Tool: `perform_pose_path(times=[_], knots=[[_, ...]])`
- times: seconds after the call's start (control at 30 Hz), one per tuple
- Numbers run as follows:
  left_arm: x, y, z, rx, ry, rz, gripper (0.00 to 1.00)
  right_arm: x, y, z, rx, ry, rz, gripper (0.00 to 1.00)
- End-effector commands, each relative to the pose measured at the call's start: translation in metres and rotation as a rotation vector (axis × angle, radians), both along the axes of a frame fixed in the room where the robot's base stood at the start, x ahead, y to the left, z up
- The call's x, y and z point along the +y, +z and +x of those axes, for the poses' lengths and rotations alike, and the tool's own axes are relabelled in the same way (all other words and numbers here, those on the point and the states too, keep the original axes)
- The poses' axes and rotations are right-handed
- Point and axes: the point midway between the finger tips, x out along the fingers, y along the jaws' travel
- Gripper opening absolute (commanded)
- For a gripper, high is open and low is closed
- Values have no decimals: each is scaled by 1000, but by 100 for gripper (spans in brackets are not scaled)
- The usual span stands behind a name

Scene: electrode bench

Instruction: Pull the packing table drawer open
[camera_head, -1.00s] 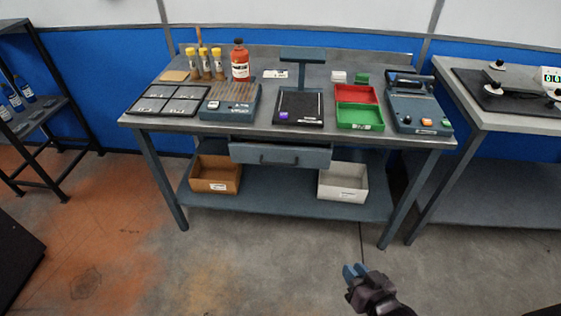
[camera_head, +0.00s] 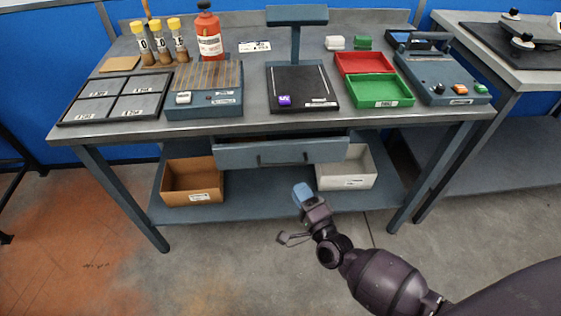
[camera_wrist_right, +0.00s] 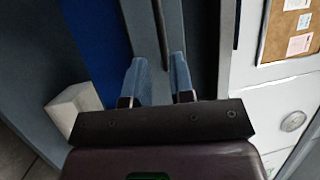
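The packing table (camera_head: 235,128) stands ahead, with its grey-blue drawer (camera_head: 235,156) under the top's front edge. The drawer front sits a little out from the table, and a dark gap shows behind its upper edge. A dark bar handle (camera_head: 283,161) runs across the front. My right gripper (camera_head: 302,191) is in front of and below the handle's right part, apparently apart from it. In the right wrist view my right gripper (camera_wrist_right: 160,78) has two blue fingers spread, with nothing held. A dark bar, apparently the handle (camera_wrist_right: 158,28), lines up between them. My left gripper is out of view.
A brown bin (camera_head: 193,196) and a white bin (camera_head: 343,183) stand on the lower shelf (camera_head: 250,205), below the drawer. The tabletop holds bottles, trays and devices. The floor before the table is clear.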

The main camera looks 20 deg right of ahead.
Motion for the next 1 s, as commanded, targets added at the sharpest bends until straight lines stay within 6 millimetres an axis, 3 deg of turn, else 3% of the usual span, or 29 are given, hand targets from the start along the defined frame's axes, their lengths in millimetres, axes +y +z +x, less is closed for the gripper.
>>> perform_pose_path(times=[0.5,0.7,1.0], knots=[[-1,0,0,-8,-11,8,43,10,13,79,2,1,-1,22],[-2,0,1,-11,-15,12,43,11,16,92,1,1,-2,22],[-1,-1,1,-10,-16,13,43,11,17,93,1,0,-3,22]])
